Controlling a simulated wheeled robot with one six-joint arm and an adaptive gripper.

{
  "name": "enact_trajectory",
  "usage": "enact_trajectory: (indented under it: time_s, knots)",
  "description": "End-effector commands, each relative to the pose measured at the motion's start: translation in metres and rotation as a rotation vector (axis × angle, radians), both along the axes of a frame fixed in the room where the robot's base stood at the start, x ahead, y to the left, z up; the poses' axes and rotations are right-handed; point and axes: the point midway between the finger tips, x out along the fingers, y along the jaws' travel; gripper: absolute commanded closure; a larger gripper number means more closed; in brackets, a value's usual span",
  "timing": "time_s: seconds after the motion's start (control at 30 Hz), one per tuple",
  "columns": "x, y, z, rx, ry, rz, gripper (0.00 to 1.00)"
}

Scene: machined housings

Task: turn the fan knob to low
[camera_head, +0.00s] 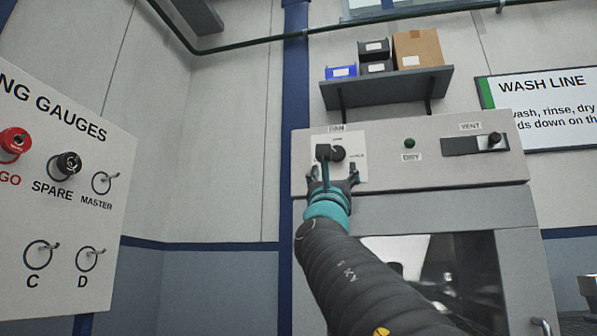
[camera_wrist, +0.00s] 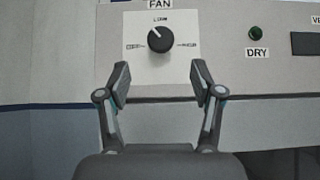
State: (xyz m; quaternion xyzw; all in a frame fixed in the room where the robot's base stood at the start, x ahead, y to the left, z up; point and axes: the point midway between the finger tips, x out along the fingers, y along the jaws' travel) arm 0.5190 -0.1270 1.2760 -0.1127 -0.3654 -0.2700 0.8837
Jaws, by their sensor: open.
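The fan knob (camera_wrist: 160,39) is a round black dial on a white plate (camera_wrist: 186,74) under a FAN label. Its light pointer mark leans up and to the left. Small labels sit above, left and right of it; the top one seems to read LOW, the side ones are too blurred to read. My gripper (camera_wrist: 160,80) is open and empty, its two fingers spread below the knob in the picture and apart from it. In the head view the knob (camera_head: 338,153) shows just above my gripper (camera_head: 334,175), partly covered by a dark part at its left.
A green DRY lamp (camera_head: 409,143) and a VENT slider (camera_head: 476,144) are on the same grey panel to the right. A shelf (camera_head: 390,88) with bins and a carton hangs above. A gauge board (camera_head: 60,190) with hooks stands at left.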

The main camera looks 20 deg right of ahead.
Motion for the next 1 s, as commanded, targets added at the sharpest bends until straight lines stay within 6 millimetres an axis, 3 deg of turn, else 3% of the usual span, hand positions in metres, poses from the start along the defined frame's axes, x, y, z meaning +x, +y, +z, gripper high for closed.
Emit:
enact_trajectory:
  time_s: [0.1,0.43,0.97,1.0]
  knots:
    - [0.014,-0.01,0.021,0.001,0.0,-0.002,0.34]
    - [0.046,-0.032,0.06,0.001,-0.002,-0.001,0.34]
    - [0.056,-0.039,0.069,0.001,-0.002,-0.001,0.34]
    - [0.056,-0.039,0.069,0.001,-0.002,-0.001,0.42]
